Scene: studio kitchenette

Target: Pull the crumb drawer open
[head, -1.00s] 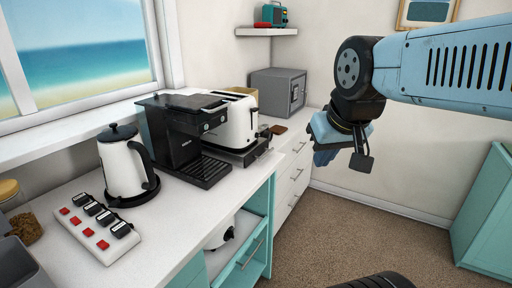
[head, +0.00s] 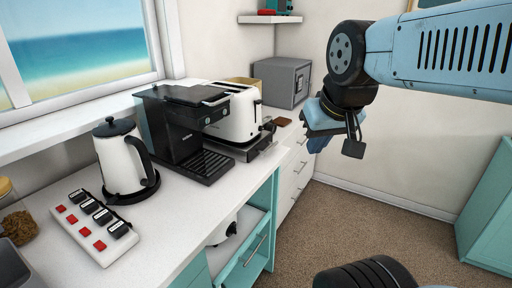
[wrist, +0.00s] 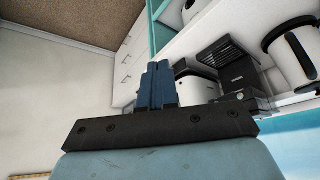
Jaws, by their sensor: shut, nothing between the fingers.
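The white toaster (head: 236,117) stands on the counter beyond the coffee machine. A grey metal crumb drawer (head: 262,147) shows at its base, at the end facing my gripper. I cannot tell whether the drawer is fully in. My gripper (head: 316,143) is shut and empty, in the air to the right of the toaster and apart from it. In the wrist view the blue fingers (wrist: 157,74) are together.
The black coffee machine (head: 185,130) stands left of the toaster, with a white kettle (head: 121,163) and a switch strip (head: 95,227) nearer. A grey safe (head: 281,83) is behind. White cabinet drawers (head: 295,170) are below the counter. The carpet (head: 350,228) is open floor.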

